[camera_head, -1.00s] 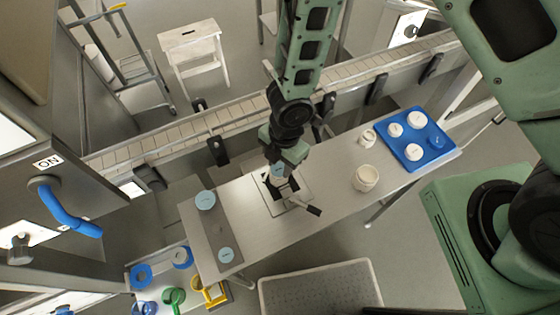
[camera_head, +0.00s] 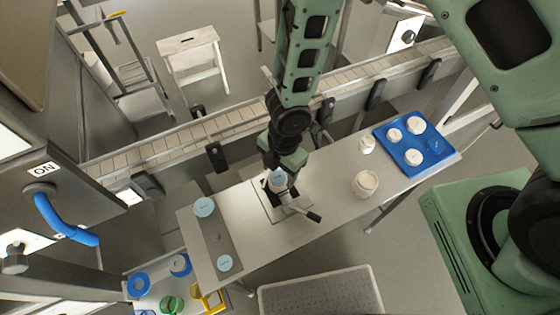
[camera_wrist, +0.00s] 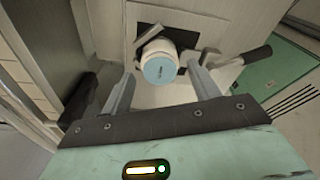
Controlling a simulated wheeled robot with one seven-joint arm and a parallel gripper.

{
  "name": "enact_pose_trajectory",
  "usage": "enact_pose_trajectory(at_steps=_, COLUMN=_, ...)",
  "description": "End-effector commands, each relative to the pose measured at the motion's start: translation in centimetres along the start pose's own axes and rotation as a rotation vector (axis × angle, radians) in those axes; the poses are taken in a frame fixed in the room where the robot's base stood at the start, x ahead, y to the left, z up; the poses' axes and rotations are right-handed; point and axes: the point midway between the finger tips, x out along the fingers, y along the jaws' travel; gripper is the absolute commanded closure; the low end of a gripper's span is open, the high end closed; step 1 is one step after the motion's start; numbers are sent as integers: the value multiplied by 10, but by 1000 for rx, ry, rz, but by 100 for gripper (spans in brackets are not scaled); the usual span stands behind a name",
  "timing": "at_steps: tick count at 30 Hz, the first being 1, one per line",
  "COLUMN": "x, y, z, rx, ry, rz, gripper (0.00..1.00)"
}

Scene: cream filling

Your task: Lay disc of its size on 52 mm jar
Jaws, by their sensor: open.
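A white jar (camera_wrist: 169,45) stands in the dark jaws of a clamp fixture (camera_wrist: 185,66) on the table. A light blue disc (camera_wrist: 160,71) with small dark print lies on the jar's top and covers most or all of its mouth. It also shows in the head view (camera_head: 278,177). My gripper (camera_wrist: 165,82) is open and empty, with one finger on each side of the disc and clear of it in the wrist view. Two more light blue discs, one larger (camera_head: 204,207) and one smaller (camera_head: 224,263), lie on a grey strip at the table's left end.
A black-handled lever (camera_head: 313,216) sticks out right of the fixture. An open cream-coloured jar (camera_head: 365,186) and a smaller jar (camera_head: 367,146) stand right of it. A blue tray (camera_head: 448,156) with several white jars is at the far right. Bare table (camera_head: 328,190) lies between fixture and jars.

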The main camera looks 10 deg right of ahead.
Motion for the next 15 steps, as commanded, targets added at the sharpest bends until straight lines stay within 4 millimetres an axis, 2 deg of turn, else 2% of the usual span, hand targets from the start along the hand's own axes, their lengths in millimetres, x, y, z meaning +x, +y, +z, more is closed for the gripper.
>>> enact_pose_trajectory(at_steps=5, x=-18, y=1, z=0, rx=3, ry=2, rz=4, gripper=39)
enact_pose_trajectory(at_steps=15, x=-93, y=0, z=1, rx=5, ry=0, rz=5, gripper=39)
